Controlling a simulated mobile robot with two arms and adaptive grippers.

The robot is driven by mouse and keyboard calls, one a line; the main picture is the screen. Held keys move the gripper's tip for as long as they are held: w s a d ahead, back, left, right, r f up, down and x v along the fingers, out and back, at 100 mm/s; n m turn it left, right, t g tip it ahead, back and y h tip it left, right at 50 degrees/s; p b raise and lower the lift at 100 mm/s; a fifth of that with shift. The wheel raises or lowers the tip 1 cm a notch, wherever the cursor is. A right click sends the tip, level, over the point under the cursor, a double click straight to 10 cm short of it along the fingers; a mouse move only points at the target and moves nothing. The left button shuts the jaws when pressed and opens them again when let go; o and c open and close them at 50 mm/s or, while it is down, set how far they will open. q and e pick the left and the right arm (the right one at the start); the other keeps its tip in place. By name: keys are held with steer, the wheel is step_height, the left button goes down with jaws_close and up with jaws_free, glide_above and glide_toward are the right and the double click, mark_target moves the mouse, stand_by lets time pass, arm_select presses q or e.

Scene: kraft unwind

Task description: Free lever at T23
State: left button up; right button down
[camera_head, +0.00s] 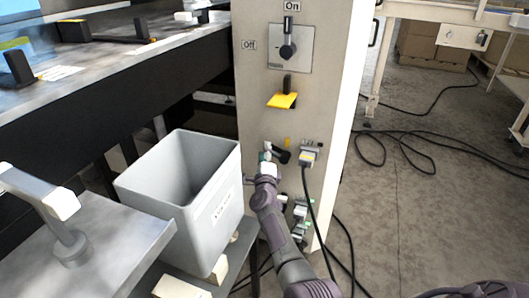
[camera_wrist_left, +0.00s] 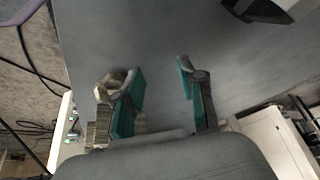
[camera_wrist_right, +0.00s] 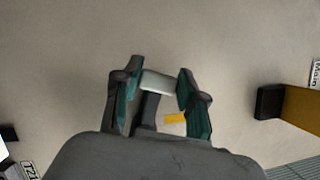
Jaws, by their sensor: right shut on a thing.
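My right gripper (camera_head: 267,166) is at the front of the pale column, left of a plugged connector (camera_head: 309,155). In the right wrist view, its fingers (camera_wrist_right: 160,95) are shut on a pale grey bar-shaped lever end (camera_wrist_right: 158,82), which spans between the fingertips. A dark part (camera_wrist_right: 150,110) runs back from it, and a small yellow tag (camera_wrist_right: 175,118) shows between the fingers. A black lever (camera_head: 281,154) shows beside the gripper in the head view. No T23 label can be read. My left gripper (camera_wrist_left: 158,90) is open and empty before a grey surface.
Above on the column are a yellow-plated lever (camera_head: 283,100) and a rotary On/Off switch (camera_head: 290,48). A grey bin (camera_head: 215,215) stands close left of my right arm. Black cables (camera_head: 405,140) lie on the floor at right.

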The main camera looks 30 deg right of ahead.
steer(key=shift+f, duration=0.1)
steer(key=c, duration=0.6)
jaws_free()
steer(key=shift+c, duration=0.2)
steer(key=v, duration=0.8)
